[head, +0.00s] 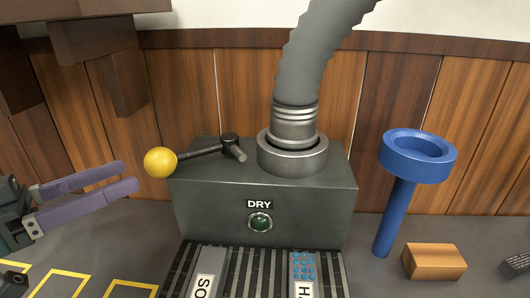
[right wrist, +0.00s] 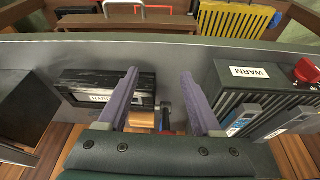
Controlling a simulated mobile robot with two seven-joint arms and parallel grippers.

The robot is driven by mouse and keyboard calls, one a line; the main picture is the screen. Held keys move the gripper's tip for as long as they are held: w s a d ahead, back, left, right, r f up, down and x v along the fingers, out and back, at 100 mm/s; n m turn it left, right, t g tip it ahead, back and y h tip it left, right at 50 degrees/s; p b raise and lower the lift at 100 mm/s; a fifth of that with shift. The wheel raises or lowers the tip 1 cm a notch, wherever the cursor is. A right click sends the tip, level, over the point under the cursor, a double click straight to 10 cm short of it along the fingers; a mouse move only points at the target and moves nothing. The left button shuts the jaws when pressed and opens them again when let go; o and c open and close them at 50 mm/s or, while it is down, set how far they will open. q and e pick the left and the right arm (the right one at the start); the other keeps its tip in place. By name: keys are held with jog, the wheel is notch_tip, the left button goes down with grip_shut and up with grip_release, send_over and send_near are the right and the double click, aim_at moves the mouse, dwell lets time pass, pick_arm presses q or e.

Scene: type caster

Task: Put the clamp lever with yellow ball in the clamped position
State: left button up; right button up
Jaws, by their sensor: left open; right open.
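The clamp lever (head: 207,149) with its yellow ball (head: 160,162) lies on top of the dark grey DRY box (head: 310,205). Its arm points left and slightly down from the pivot, and the ball sticks out past the box's left edge. My left gripper (head: 130,177) comes in from the left, open, with its purple fingers just left of the ball and apparently apart from it. My right gripper (right wrist: 166,97) shows in the right wrist view, open, with no part of the lever visible between its fingers.
A grey hose (head: 310,60) rises from the box's metal collar (head: 292,155). A blue funnel stand (head: 397,215) and a wooden block (head: 434,262) stand to the right. Dark wooden beams (head: 97,40) hang at upper left. The right wrist view shows a WARM unit (right wrist: 250,95).

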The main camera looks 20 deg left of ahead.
aim_at(181, 154)
pick_arm(q)
jog(key=x, duration=1)
jog(key=shift+s, duration=0.1)
grip_shut()
dwell(0.4)
dwell(0.4)
